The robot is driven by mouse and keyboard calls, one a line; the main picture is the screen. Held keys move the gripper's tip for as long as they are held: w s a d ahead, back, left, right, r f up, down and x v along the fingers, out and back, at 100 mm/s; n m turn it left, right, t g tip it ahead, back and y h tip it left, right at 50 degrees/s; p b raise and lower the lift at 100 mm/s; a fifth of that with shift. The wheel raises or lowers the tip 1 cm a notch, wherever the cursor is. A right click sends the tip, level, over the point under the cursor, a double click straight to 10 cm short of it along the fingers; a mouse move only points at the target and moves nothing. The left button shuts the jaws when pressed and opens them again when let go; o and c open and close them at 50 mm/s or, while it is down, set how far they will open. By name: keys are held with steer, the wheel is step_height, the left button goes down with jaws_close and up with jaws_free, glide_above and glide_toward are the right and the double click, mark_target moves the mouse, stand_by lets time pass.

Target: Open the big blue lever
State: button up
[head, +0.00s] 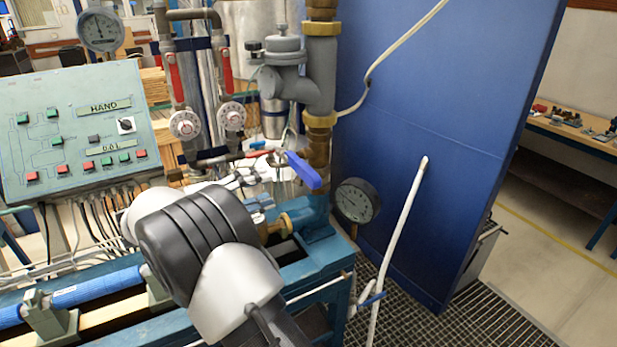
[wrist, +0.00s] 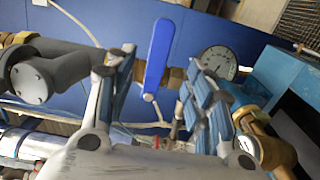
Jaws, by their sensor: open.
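The big blue lever (head: 304,169) sits on the brass valve of the vertical pipe, right of centre in the head view. It slants down to the right there. In the wrist view the blue lever (wrist: 158,55) appears nearly upright, its lower end at a pivot bolt. My gripper (wrist: 163,68) is open, with its blue-padded fingers to the left and right of the lever in that picture. The lever seems to lie beyond the fingertips, with no contact visible; the exact distance is unclear. In the head view my arm hides most of the gripper.
A round pressure gauge (head: 356,200) is right of and below the lever. A blue panel (head: 430,130) stands behind. Grey pipework (head: 318,75) rises above the valve. Two red-handled valves (head: 175,78) and a control box (head: 75,130) are to the left.

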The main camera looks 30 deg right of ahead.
mark_target(304, 177)
steer(key=d+b, duration=0.1)
steer(key=d, duration=0.5)
steer(key=d+b, duration=0.1)
steer(key=d, duration=0.5)
steer(key=shift+w+d, duration=0.2)
steer(key=shift+d, duration=0.15)
steer(key=shift+c, duration=0.5)
jaws_close()
